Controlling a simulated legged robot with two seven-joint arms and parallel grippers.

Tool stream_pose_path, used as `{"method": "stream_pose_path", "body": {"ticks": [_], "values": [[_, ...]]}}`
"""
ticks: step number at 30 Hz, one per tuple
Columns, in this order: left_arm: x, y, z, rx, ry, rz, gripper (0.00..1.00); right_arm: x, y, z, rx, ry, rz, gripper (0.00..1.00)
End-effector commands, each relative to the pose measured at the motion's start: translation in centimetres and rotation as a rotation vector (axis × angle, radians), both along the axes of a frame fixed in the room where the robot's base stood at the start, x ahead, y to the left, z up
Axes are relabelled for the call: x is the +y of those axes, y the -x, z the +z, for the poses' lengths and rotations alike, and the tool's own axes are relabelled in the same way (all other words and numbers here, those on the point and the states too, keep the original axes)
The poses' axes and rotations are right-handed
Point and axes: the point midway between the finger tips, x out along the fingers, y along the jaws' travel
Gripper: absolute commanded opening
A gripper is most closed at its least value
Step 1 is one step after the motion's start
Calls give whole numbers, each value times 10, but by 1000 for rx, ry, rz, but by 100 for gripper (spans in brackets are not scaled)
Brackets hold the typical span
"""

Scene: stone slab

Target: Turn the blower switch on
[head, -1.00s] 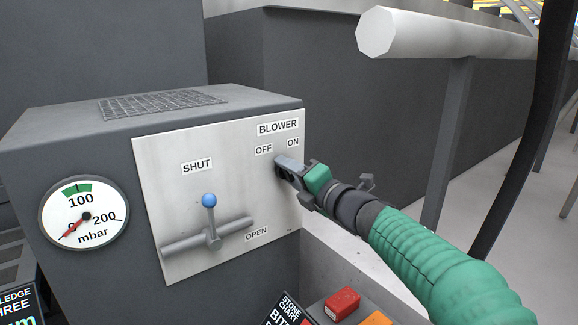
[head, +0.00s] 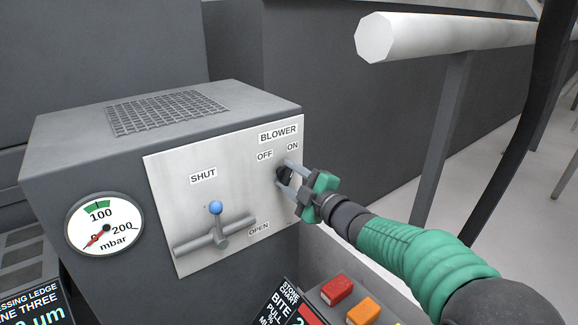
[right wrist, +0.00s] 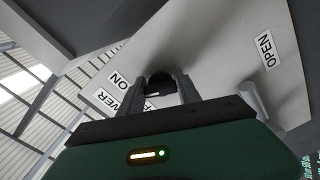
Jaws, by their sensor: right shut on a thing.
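The blower switch (head: 284,175) is a dark rotary knob on the light panel (head: 180,225), under the BLOWER label (head: 278,134) with OFF and ON marks. My right gripper (head: 287,178) has its fingers on either side of the knob, shut on it. In the right wrist view the dark knob (right wrist: 159,83) sits between the two fingers, with the ON label to its left. The fingers partly hide the knob, and I cannot tell which mark it points to. My left gripper is not in view.
A lever with a blue ball (head: 215,208) sits left on the same panel, between SHUT and OPEN labels. A pressure gauge (head: 104,224) is further left. A red button (head: 337,290) and an orange button (head: 363,311) are below. A pale rail (head: 440,38) runs above my right arm.

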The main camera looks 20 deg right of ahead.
Motion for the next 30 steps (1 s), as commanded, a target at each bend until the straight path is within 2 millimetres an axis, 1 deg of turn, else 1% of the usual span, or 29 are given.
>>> {"method": "stream_pose_path", "body": {"ticks": [1,3,10,17,29,30], "values": [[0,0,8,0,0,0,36,0,0,-2,24,-29,-1,0],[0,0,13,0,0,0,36,0,0,-4,42,-73,-2,0],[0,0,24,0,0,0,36,0,1,-6,78,-175,-2,0],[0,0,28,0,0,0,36,0,0,-8,95,-220,-4,0],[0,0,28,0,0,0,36,0,0,-10,98,-226,-3,0],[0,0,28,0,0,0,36,0,0,-10,99,-226,-3,42]]}}
